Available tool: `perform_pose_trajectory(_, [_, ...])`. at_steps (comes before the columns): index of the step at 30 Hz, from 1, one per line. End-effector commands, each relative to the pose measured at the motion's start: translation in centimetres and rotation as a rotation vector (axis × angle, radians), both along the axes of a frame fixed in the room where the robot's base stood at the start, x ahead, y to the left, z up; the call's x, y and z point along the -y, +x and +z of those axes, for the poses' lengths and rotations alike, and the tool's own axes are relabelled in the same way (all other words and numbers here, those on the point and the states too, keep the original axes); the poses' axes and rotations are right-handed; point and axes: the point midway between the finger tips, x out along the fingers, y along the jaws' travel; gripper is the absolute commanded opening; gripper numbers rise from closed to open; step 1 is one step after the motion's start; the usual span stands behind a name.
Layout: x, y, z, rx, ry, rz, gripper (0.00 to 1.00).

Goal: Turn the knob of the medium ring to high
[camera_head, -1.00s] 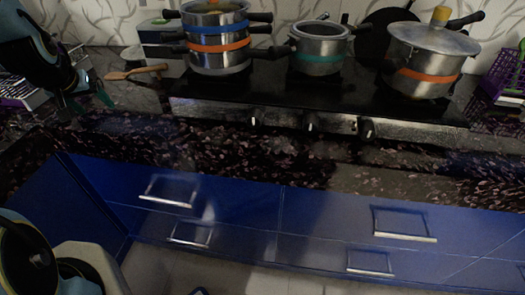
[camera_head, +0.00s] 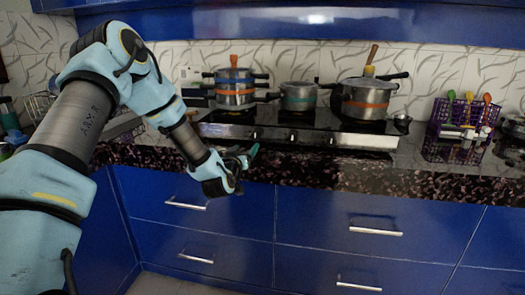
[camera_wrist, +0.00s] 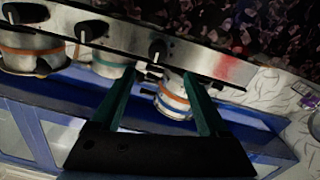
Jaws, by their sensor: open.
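The stove (camera_head: 365,140) has a front panel with a row of three dark knobs. The left knob (camera_head: 253,134), middle knob (camera_head: 293,136) and right knob (camera_head: 331,140) carry pale marks. The wrist view is roughly upside down, so the left knob (camera_wrist: 158,50) shows at right there, with the middle (camera_wrist: 91,30) and right (camera_wrist: 26,12) ones beyond. Which knob serves the medium ring is not marked. My gripper (camera_head: 246,158) is open and empty, just below and in front of the left knob. In the wrist view my gripper (camera_wrist: 158,82) has that knob beyond its fingertips, apart from them.
A stack of pots (camera_head: 235,90), a small green-banded pot (camera_head: 298,98) and a large orange-banded pot (camera_head: 366,100) stand on the stove. A purple basket (camera_head: 440,145) stands at right. Blue drawers (camera_head: 320,225) with handles lie below the dark counter edge.

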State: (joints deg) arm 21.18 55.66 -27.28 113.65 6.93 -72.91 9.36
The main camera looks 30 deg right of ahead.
Motion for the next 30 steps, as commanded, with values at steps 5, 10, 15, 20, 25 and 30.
perform_pose_trajectory(5, [0.9, 0.7, 0.2, 0.007, -0.013, 0.002, 0.78])
perform_pose_trajectory(10, [2.9, 2.6, 0.3, 0.004, -0.013, 0.001, 0.78])
perform_pose_trajectory(15, [5.1, 4.9, 0.2, 0.006, -0.011, 0.001, 0.78])
perform_pose_trajectory(20, [6.7, 6.4, 0.1, 0.005, -0.009, 0.000, 0.78])
perform_pose_trajectory(25, [7.6, 7.4, 0.0, 0.004, -0.008, 0.001, 0.78])
perform_pose_trajectory(30, [7.8, 7.6, 0.0, 0.004, -0.008, 0.001, 0.78])
